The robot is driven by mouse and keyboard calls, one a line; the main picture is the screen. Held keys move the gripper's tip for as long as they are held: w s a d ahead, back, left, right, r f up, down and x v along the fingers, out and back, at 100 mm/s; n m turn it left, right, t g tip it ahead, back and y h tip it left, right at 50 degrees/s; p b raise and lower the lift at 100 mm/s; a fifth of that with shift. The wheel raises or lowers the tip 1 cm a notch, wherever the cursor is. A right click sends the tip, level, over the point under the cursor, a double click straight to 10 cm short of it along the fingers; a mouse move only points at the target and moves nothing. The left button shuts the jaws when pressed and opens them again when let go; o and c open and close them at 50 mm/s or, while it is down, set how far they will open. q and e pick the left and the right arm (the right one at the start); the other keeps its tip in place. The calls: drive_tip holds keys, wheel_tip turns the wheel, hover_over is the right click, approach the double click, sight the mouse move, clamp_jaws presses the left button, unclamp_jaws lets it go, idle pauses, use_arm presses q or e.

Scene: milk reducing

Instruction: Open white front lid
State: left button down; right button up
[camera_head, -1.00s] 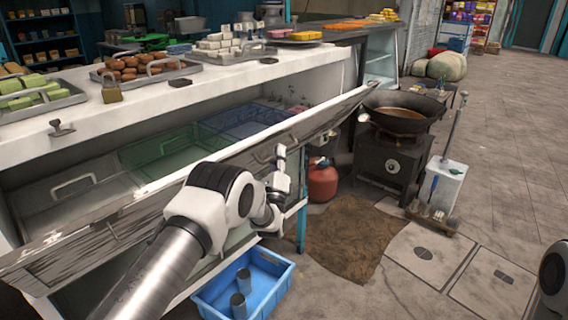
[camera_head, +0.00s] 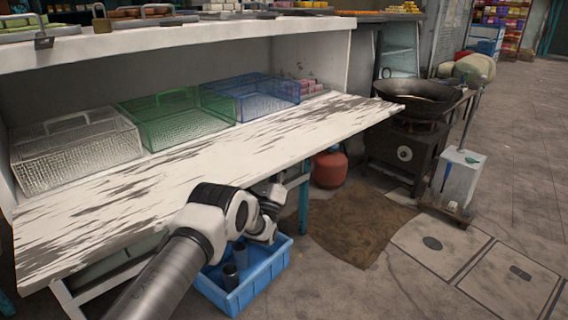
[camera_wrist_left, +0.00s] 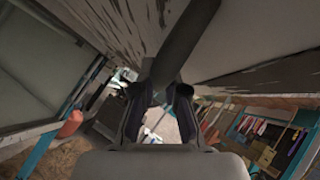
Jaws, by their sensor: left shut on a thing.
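The white front lid (camera_head: 215,165), with worn dark streaks, lies about level in front of the counter's shelf, showing its inner face. My left gripper (camera_head: 268,200) is at the lid's front edge in the head view, its fingers partly hidden. In the left wrist view my left gripper (camera_wrist_left: 160,98) is shut on the lid's dark handle (camera_wrist_left: 184,40), close under the lid (camera_wrist_left: 245,35). The handle is hidden in the head view. My right gripper is not in view.
Clear (camera_head: 78,155), green (camera_head: 172,120) and blue (camera_head: 252,97) baskets stand in the open shelf. A blue crate (camera_head: 262,275) with dark cups sits on the floor below. A red gas bottle (camera_head: 329,168) and a wok (camera_head: 417,98) on a stove are to the right.

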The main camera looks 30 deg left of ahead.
use_arm(q)
drive_tip(key=shift+f+b, duration=0.5)
drive_tip(key=shift+f, duration=0.5)
drive_tip(key=c, duration=1.2)
unclamp_jaws()
drive_tip(key=shift+w+f, duration=0.1)
drive_tip(key=shift+w, duration=0.05)
drive_tip(key=v, duration=1.2)
